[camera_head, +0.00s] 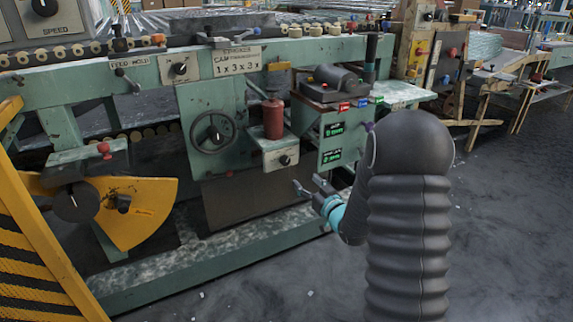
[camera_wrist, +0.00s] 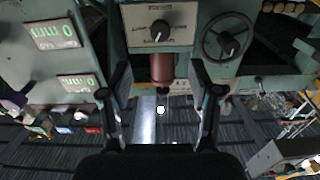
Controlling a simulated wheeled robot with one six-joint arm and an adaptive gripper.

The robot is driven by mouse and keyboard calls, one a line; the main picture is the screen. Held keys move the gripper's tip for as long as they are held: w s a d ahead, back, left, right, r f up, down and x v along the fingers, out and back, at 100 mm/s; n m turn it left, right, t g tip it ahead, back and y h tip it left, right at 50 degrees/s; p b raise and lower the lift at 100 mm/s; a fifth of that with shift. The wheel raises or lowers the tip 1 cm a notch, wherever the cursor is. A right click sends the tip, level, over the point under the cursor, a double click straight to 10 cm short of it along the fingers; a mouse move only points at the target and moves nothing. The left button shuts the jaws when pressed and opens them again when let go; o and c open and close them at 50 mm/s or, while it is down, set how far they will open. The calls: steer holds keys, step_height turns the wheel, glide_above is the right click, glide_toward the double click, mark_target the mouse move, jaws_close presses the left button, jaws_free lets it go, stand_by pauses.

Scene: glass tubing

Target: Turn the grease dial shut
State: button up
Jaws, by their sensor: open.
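A small black dial (camera_head: 285,159) sits on the front of a pale green box (camera_head: 268,157) under a red canister (camera_head: 273,118); it looks like the grease dial. In the wrist view the dial (camera_wrist: 160,29) is at the top middle, with a light pointer mark and lettering I cannot read. The canister (camera_wrist: 162,68) shows there below it. My gripper (camera_head: 308,185) is open and empty, in front of and below the dial, apart from it. Its two fingers (camera_wrist: 160,78) stand wide on either side of the canister in the wrist view.
A handwheel (camera_head: 212,132) is left of the box, and it also shows in the wrist view (camera_wrist: 227,38). A panel with green displays (camera_head: 334,131) stands close to the right. A yellow guard (camera_head: 148,212) is at lower left. The floor (camera_head: 270,270) in front is mostly clear.

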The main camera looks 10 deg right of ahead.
mark_target(287, 163)
steer(key=x, duration=1.3)
steer(key=shift+w+p, duration=0.1)
steer(key=shift+p, duration=0.25)
steer(key=c, duration=1.2)
